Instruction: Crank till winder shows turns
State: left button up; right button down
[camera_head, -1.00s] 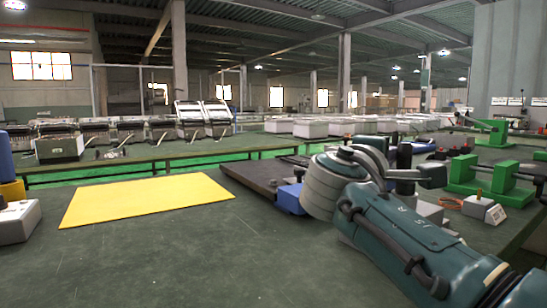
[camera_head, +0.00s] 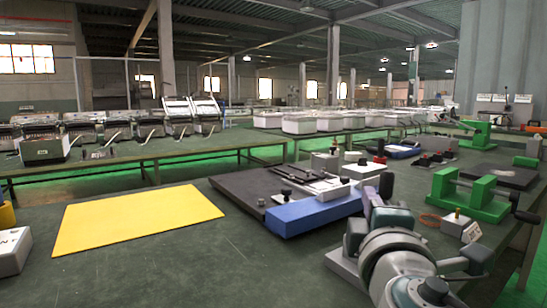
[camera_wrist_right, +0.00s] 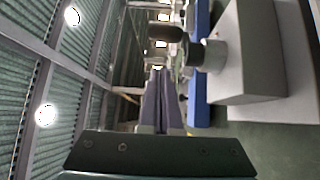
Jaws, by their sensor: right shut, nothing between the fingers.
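A grey box (camera_head: 345,264) stands on the bench by my right wrist, partly hidden behind it. A dark upright knob (camera_head: 386,185) shows just behind my right gripper (camera_head: 368,203). In the right wrist view, a dark rounded handle (camera_wrist_right: 165,34) on a short shaft sticks out from the grey box (camera_wrist_right: 243,55). My right gripper (camera_wrist_right: 160,100) is shut and empty, its fingers beside that handle and apart from it. A green frame (camera_head: 468,192) with a crank handle (camera_head: 526,216) stands further right. I cannot read any turn count. My left gripper is not in view.
A blue bar (camera_head: 312,212) edges a dark board (camera_head: 245,186) behind the gripper. A yellow sheet (camera_head: 138,218) lies flat at left. A small labelled block (camera_head: 460,228) stands near the green frame.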

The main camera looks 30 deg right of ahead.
aim_at(387, 192)
jog(key=s+n+y+p, duration=0.1)
jog(key=s+n+t+y, duration=0.1)
jog(key=y, duration=0.1)
jog(key=s+n+t+y+p, duration=0.1)
jog(key=y, duration=0.1)
jog(key=shift+s+a+r+n+p, duration=0.2)
jog(key=shift+s+r+n+p, duration=0.1)
jog(key=shift+n, duration=0.1)
jog(key=shift+s+a+f+y, duration=0.1)
jog(key=shift+s+y, duration=0.05)
jog(key=shift+y, duration=0.35)
jog(key=shift+n, duration=0.3)
jog(key=w+d, duration=0.1)
jog(key=w, duration=0.1)
jog(key=w+d, duration=0.2)
jog(key=w, duration=0.1)
jog(key=w+d, duration=0.2)
jog(key=w, duration=0.1)
jog(key=shift+f+b, duration=0.15)
jog(key=shift+b, duration=0.25)
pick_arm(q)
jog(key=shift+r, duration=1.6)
pick_arm(e)
jog(key=shift+s+d, duration=0.4)
